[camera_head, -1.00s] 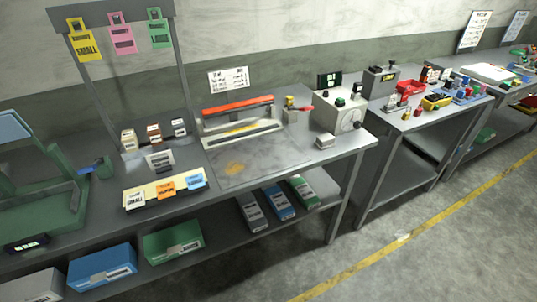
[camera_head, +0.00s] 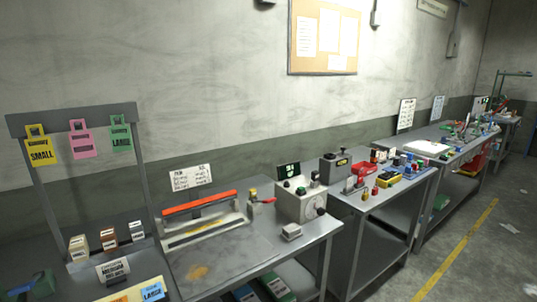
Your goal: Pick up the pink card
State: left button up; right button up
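The pink card (camera_head: 82,144) hangs from the grey crossbar of a frame at the left of the bench. It hangs between a yellow card (camera_head: 39,150) marked SMALL and a green card (camera_head: 121,139) marked LARGE. Its own lettering is too small to read. Neither of my grippers shows in the head view.
Below the cards stand small boxes (camera_head: 108,239) and a MEDIUM sign (camera_head: 113,270). A sealer with a red bar (camera_head: 200,205) and a grey machine with a dial (camera_head: 302,201) stand further right. More benches follow, with open floor (camera_head: 465,245) in front.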

aim_at(82, 145)
jog(key=u, duration=0.05)
jog(key=k, duration=0.45)
jog(key=u, duration=0.15)
jog(key=i, duration=0.4)
jog(key=u, duration=1.05)
